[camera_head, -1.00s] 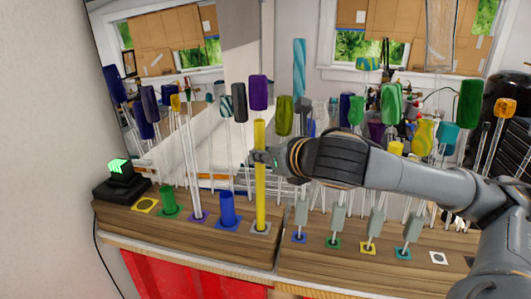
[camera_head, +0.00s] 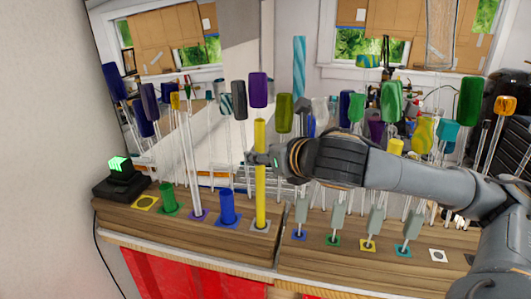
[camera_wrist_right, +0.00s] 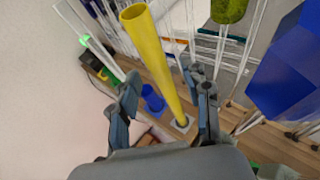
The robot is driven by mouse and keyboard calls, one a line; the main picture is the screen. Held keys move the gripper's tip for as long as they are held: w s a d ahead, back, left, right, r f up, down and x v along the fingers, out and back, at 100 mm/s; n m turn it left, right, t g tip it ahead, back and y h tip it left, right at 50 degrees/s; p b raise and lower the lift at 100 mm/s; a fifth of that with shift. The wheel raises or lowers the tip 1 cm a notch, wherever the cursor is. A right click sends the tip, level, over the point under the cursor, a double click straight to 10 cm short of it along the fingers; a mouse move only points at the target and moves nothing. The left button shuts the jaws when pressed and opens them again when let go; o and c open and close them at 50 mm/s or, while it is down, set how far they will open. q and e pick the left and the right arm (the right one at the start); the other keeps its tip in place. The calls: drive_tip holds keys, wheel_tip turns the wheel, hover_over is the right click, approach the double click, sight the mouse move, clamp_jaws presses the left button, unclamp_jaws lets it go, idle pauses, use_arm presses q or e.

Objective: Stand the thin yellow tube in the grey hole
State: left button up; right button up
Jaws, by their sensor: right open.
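The thin yellow tube (camera_head: 260,175) stands upright at the grey square (camera_head: 260,227) on the wooden ledge in the head view. Its lower end meets the grey square, which also shows in the right wrist view (camera_wrist_right: 184,124). My right gripper (camera_head: 262,159) is at the tube's middle height, coming from the right. In the right wrist view the gripper (camera_wrist_right: 165,98) is open, with the yellow tube (camera_wrist_right: 160,60) between and beyond its fingers and a gap on each side. My left gripper is not in view.
A blue tube (camera_head: 227,208) and a green tube (camera_head: 168,198) stand left of the yellow tube. Grey-handled rods (camera_head: 301,212) stand to the right. Many glass rods with coloured tops (camera_head: 258,90) rise behind. A black box with a green light (camera_head: 120,178) sits far left.

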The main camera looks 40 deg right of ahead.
wheel_tip(320, 180, up, 10)
idle(0.6)
